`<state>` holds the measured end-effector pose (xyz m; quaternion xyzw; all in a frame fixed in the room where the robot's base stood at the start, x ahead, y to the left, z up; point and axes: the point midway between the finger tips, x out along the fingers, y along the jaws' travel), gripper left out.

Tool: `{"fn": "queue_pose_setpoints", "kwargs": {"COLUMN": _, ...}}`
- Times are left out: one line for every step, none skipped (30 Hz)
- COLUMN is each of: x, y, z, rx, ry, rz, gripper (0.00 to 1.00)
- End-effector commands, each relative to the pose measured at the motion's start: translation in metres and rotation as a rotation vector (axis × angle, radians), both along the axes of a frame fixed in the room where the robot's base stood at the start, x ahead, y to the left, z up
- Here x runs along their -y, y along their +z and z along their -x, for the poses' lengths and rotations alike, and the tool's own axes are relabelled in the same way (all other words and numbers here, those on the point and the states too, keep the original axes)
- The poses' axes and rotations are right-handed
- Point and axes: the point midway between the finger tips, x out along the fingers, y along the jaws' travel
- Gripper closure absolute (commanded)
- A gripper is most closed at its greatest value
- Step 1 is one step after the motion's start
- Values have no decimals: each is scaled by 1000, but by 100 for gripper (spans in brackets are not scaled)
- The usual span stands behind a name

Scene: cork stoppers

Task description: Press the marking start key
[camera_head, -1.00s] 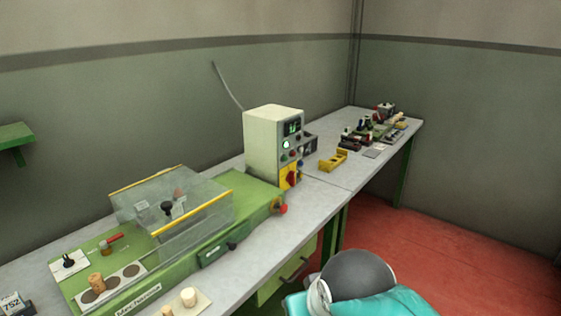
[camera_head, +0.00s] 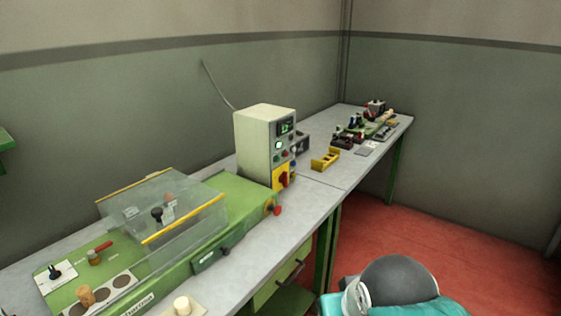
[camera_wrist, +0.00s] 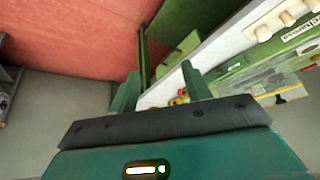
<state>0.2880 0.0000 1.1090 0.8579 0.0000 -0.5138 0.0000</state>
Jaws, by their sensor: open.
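A cream control box (camera_head: 258,150) stands upright on the bench. Its front carries a small lit display (camera_head: 286,127), a bright green-lit button (camera_head: 278,145), several smaller buttons, and a red knob on a yellow plate (camera_head: 281,178). Labels are too small to read, so I cannot tell which one is the marking start key. My gripper (camera_wrist: 160,88) is open and empty in the wrist view, its two fingers apart over the floor and bench edge. In the head view, part of my arm shows at the bottom right, well apart from the box; the fingers do not show there.
A green machine with a clear guard (camera_head: 180,222) fills the near bench (camera_head: 225,272). A cork stopper (camera_head: 86,295) stands in its plate. A red knob (camera_head: 276,210) juts from its end. A yellow holder (camera_head: 325,160) and several small tools lie farther back. Red floor (camera_head: 390,235) is open.

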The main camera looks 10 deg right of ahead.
Motion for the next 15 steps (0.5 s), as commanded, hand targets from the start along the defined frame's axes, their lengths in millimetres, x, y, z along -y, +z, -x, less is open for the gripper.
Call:
{"fn": "queue_pose_setpoints", "kwargs": {"x": 0, "y": 0, "z": 0, "rx": 0, "ry": 0, "rz": 0, "gripper": 52}}
{"fn": "queue_pose_setpoints", "kwargs": {"x": 0, "y": 0, "z": 0, "rx": 0, "ry": 0, "rz": 0, "gripper": 56}}
{"fn": "queue_pose_setpoints", "kwargs": {"x": 0, "y": 0, "z": 0, "rx": 0, "ry": 0, "rz": 0, "gripper": 64}}
{"fn": "queue_pose_setpoints", "kwargs": {"x": 0, "y": 0, "z": 0, "rx": 0, "ry": 0, "rz": 0, "gripper": 70}}
{"fn": "queue_pose_setpoints", "kwargs": {"x": 0, "y": 0, "z": 0, "rx": 0, "ry": 0, "rz": 0, "gripper": 75}}
{"fn": "queue_pose_setpoints", "kwargs": {"x": 0, "y": 0, "z": 0, "rx": 0, "ry": 0, "rz": 0, "gripper": 83}}
{"fn": "queue_pose_setpoints", "kwargs": {"x": 0, "y": 0, "z": 0, "rx": 0, "ry": 0, "rz": 0, "gripper": 89}}
{"fn": "queue_pose_setpoints", "kwargs": {"x": 0, "y": 0, "z": 0, "rx": 0, "ry": 0, "rz": 0, "gripper": 95}}
{"fn": "queue_pose_setpoints", "kwargs": {"x": 0, "y": 0, "z": 0, "rx": 0, "ry": 0, "rz": 0, "gripper": 100}}
{"fn": "queue_pose_setpoints", "kwargs": {"x": 0, "y": 0, "z": 0, "rx": 0, "ry": 0, "rz": 0, "gripper": 100}}
{"fn": "queue_pose_setpoints", "kwargs": {"x": 0, "y": 0, "z": 0, "rx": 0, "ry": 0, "rz": 0, "gripper": 100}}
{"fn": "queue_pose_setpoints", "kwargs": {"x": 0, "y": 0, "z": 0, "rx": 0, "ry": 0, "rz": 0, "gripper": 100}}
{"fn": "queue_pose_setpoints", "kwargs": {"x": 0, "y": 0, "z": 0, "rx": 0, "ry": 0, "rz": 0, "gripper": 100}}
{"fn": "queue_pose_setpoints", "kwargs": {"x": 0, "y": 0, "z": 0, "rx": 0, "ry": 0, "rz": 0, "gripper": 100}}
{"fn": "queue_pose_setpoints", "kwargs": {"x": 0, "y": 0, "z": 0, "rx": 0, "ry": 0, "rz": 0, "gripper": 100}}
